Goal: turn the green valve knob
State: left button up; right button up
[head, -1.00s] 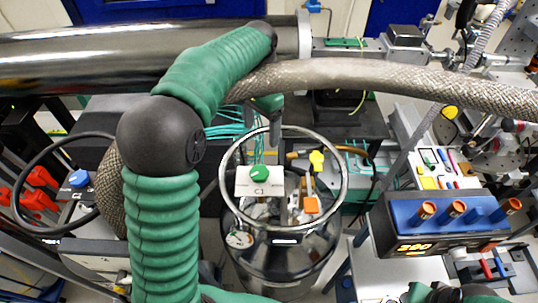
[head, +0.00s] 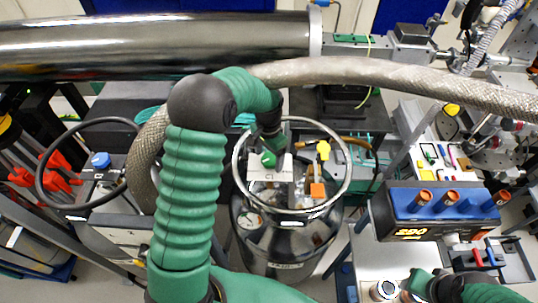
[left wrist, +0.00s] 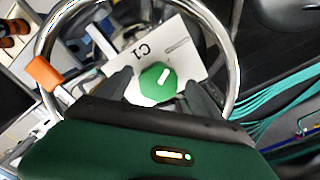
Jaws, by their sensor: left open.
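The green valve knob (head: 268,159) sits on a white plate marked C1 (head: 284,174) inside the metal ring on top of a dark, shiny tank (head: 275,240). In the left wrist view the knob (left wrist: 158,84) is round, with a white pointer mark. My left gripper (head: 269,143) is right at the knob and partly covers it in the head view. In the left wrist view its two dark fingers stand apart, one on each side of the knob; I cannot tell whether they touch it. My right gripper (head: 428,284) shows partly at the lower right; its fingers are unclear.
The metal ring (head: 347,178) surrounds the tank top. A yellow knob (head: 323,150) and an orange knob (head: 317,190) stand right of the plate. A braided hose (head: 400,72) crosses behind. A blue box with a display (head: 438,212) is at the right.

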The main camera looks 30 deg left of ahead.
pick_arm(q)
jog(key=shift+c, duration=0.9)
jog(key=shift+w+d+f, duration=0.2)
jog(key=shift+w, duration=0.25)
jog(key=c, duration=1.2)
jog(key=shift+a, duration=0.1)
pick_arm(e)
jog(key=shift+w+d+f, duration=0.1)
jog(key=shift+w+f, duration=0.05)
jog(key=shift+w, duration=0.2)
